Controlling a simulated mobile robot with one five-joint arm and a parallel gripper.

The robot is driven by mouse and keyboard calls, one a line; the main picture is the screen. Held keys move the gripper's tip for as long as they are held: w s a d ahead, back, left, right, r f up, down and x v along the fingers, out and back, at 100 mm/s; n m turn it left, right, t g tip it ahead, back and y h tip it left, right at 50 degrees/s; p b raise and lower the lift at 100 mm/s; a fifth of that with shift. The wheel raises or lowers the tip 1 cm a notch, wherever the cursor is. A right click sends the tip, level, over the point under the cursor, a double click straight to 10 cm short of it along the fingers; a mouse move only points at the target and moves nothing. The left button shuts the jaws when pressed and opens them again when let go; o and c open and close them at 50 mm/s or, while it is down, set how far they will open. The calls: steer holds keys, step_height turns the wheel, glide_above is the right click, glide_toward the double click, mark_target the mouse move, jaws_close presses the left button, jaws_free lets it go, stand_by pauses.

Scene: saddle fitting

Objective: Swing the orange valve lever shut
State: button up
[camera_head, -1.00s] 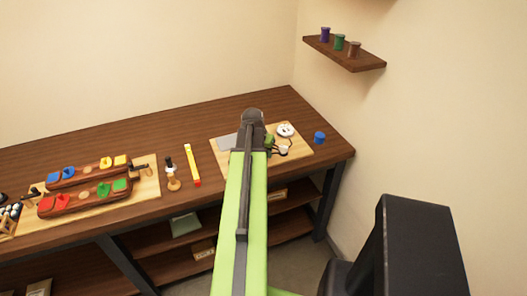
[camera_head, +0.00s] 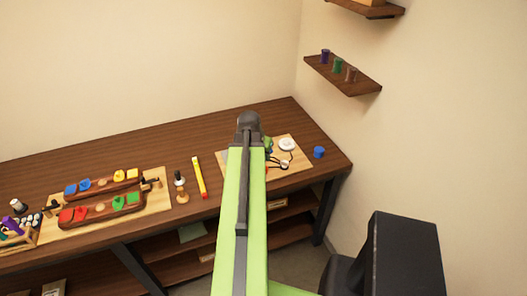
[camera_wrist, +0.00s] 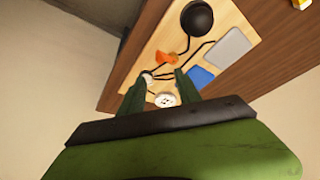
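The orange lever (camera_wrist: 167,58) shows in the wrist view as a small orange piece on the light wooden board (camera_wrist: 152,58), beside dark wire-like lines. Its exact angle is hard to tell. My gripper (camera_wrist: 159,77) is open, with its two dark green fingers apart and nothing held between them. The lever lies beyond the fingertips in the picture, apart from them. A white disc (camera_wrist: 164,100) shows between the fingers, and a small white piece (camera_wrist: 147,78) lies near the left fingertip. In the head view my arm covers part of the board (camera_head: 299,167) and the lever cannot be made out clearly.
A blue cylinder (camera_head: 319,152) stands right of the board. A yellow bar (camera_head: 199,178) lies to the left. A wall shelf (camera_head: 343,76) hangs at right.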

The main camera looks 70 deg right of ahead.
steer(key=p+v, duration=0.2)
steer(key=v, duration=0.3)
steer(key=shift+p, duration=0.35)
steer(key=shift+f, duration=0.1)
